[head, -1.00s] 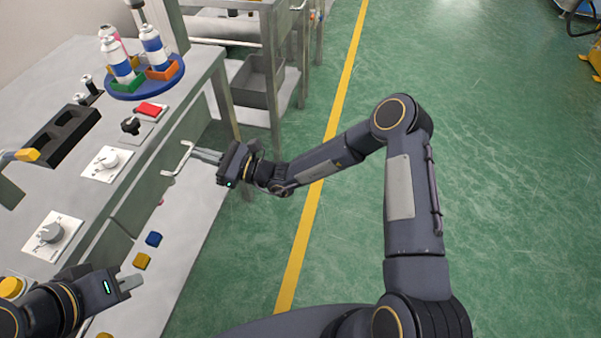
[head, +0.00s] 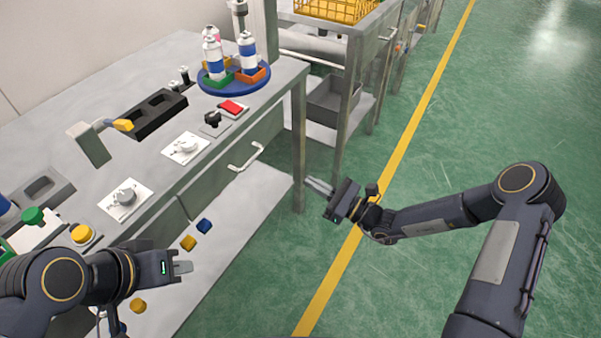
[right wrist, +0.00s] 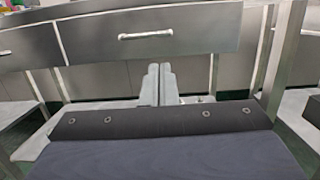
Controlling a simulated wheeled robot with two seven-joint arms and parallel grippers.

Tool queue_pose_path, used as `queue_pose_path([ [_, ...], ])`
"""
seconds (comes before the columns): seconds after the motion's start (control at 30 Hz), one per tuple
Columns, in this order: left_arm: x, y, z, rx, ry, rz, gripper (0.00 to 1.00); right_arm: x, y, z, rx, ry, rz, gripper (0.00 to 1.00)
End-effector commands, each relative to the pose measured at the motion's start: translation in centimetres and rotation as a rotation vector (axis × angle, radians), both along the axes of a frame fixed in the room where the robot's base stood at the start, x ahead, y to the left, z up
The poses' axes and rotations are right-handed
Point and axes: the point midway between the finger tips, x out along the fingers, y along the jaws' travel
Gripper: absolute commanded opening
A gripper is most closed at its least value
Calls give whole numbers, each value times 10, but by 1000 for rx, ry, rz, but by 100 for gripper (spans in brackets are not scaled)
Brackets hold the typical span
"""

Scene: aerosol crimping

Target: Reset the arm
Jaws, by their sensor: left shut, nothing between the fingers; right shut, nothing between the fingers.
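My left gripper (head: 182,268) is at the lower left of the head view, by the front of the workbench. Its fingers are together with nothing between them. My right gripper (head: 319,186) is right of the bench, over the green floor near the bench's leg. Its fingers are shut and empty and point toward the bench. In the right wrist view the right fingers (right wrist: 158,84) stand side by side, facing the drawer front. My right arm bends at an elbow at the right of the head view.
The workbench (head: 120,75) carries a round blue turntable (head: 233,87) with cans, a black holder (head: 150,115), knobs and a red button (head: 231,106). A drawer handle (head: 246,158) juts from its front. A rack with a grey bin (head: 330,103) stands behind. Floor at right is clear.

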Motion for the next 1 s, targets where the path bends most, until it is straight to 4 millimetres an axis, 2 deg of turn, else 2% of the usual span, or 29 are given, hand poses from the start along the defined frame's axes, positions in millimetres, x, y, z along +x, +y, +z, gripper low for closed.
queue_pose_path([
  [0.27,0,0,0,0,0,0,0,-3,-5,0,-2,-3,2,0],
  [0.37,0,0,0,0,0,0,0,-8,-5,10,-34,-43,31,0],
  [0.47,0,0,0,0,0,0,0,-24,-6,34,-126,-146,105,0],
  [0.6,0,0,0,0,0,0,0,-67,-12,75,-339,-362,267,0],
  [0.7,0,0,0,0,0,0,0,-102,-22,95,-514,-516,376,0],
  [0.87,0,0,0,0,0,0,0,-155,-47,116,-801,-740,521,0],
  [1.0,0,0,0,0,0,0,0,-196,-76,126,-1058,-912,615,0],
])
